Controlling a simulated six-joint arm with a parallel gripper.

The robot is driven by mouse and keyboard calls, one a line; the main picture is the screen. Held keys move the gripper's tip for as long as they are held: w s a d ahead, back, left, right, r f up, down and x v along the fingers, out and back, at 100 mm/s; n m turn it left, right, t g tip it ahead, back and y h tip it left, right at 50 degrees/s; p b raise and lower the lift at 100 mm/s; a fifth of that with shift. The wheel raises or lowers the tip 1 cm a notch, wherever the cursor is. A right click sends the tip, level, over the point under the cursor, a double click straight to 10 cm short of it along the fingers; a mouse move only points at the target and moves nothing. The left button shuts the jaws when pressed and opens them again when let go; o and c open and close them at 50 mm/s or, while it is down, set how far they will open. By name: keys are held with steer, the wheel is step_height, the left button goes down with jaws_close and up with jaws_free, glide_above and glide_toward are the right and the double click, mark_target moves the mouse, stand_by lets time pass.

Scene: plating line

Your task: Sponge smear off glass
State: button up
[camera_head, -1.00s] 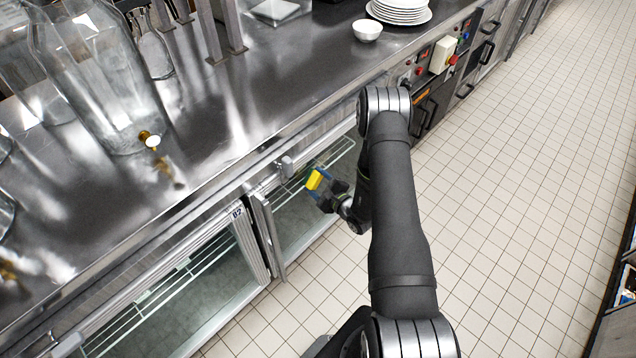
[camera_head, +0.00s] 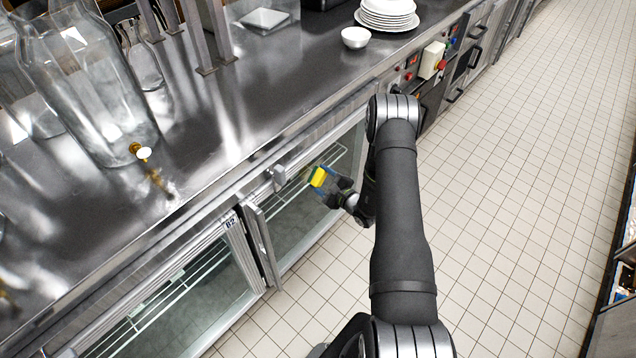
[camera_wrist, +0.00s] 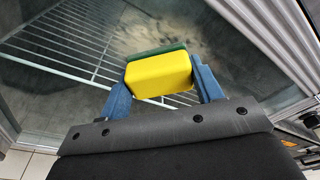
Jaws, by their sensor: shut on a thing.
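My gripper (camera_wrist: 163,88) is shut on a yellow sponge (camera_wrist: 160,76) with a green scouring side. The blue fingers hold it at its two ends, with the green side facing away toward the glass. In the head view the sponge (camera_head: 319,177) is in front of the right glass door (camera_head: 305,212) of the under-counter fridge. I cannot tell whether the sponge touches the glass. In the wrist view a greyish, mottled smear (camera_wrist: 205,40) shows on the glass (camera_wrist: 60,85) just beyond and above the sponge. The sponge hides part of that area.
The steel counter (camera_head: 240,125) overhangs the fridge doors. A door handle (camera_head: 262,243) sticks out left of my gripper, beside the label B2 (camera_head: 230,223). Glass jars (camera_head: 85,95), a white bowl (camera_head: 355,37) and stacked plates (camera_head: 388,14) stand on the counter. The tiled floor (camera_head: 520,200) is clear.

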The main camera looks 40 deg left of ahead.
mark_target(325, 161)
steer(key=shift+w, duration=2.85)
steer(key=shift+s+d, duration=0.1)
steer(key=shift+s, duration=5.65)
steer(key=shift+r, duration=0.9)
steer(key=shift+w+a+r, duration=0.1)
steer(key=shift+w+a, duration=0.05)
steer(key=shift+w, duration=1.1)
steer(key=shift+w+a, duration=0.1)
steer(key=shift+w, duration=1.15)
steer(key=shift+w+d, duration=0.2)
steer(key=shift+w, duration=3.05)
steer(key=shift+a, duration=0.15)
